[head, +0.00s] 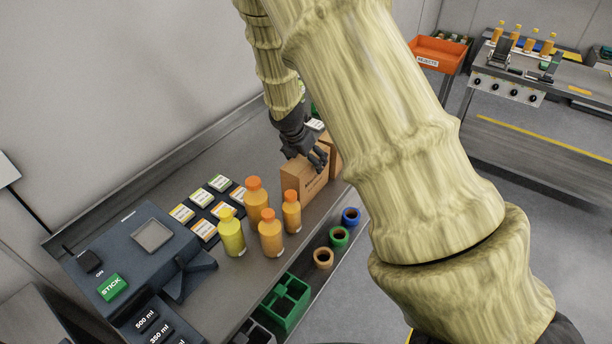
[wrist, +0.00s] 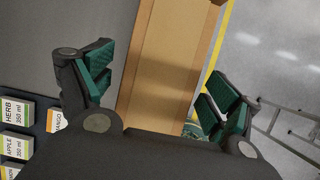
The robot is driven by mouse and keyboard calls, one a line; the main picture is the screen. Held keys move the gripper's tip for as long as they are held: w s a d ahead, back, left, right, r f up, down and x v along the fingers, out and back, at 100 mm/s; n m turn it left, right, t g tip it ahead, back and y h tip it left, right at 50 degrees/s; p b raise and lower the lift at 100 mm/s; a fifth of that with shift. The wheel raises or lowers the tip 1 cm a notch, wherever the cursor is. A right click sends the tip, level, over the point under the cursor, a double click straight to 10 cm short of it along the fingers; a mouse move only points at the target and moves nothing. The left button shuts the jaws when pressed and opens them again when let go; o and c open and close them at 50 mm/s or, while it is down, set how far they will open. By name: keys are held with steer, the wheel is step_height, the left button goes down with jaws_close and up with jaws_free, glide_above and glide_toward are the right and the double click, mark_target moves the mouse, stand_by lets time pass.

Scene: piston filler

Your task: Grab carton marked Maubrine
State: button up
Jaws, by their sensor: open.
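A brown carton (head: 296,181) stands on the grey bench behind the orange bottles. Dark print shows on its side, too small to read surely. Part of a second brown carton (head: 336,160) shows just behind it, partly hidden by my arm. My gripper (head: 318,158) is open above the near carton, pointing down. In the wrist view the open gripper (wrist: 160,92) has its green-padded fingers on either side of a brown carton (wrist: 168,65), with a gap visible at each side. The carton's lower end is hidden by the gripper body.
Several orange bottles (head: 271,232) and a yellow bottle (head: 231,234) stand close in front of the carton. Label cards (head: 208,198) lie to the left, beside a dark labelling machine (head: 130,262). Coloured rings (head: 339,237) and a green crate (head: 287,304) sit along the bench front.

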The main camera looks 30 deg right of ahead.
steer(key=shift+f, duration=0.25)
stand_by(0.5)
jaws_close()
stand_by(0.4)
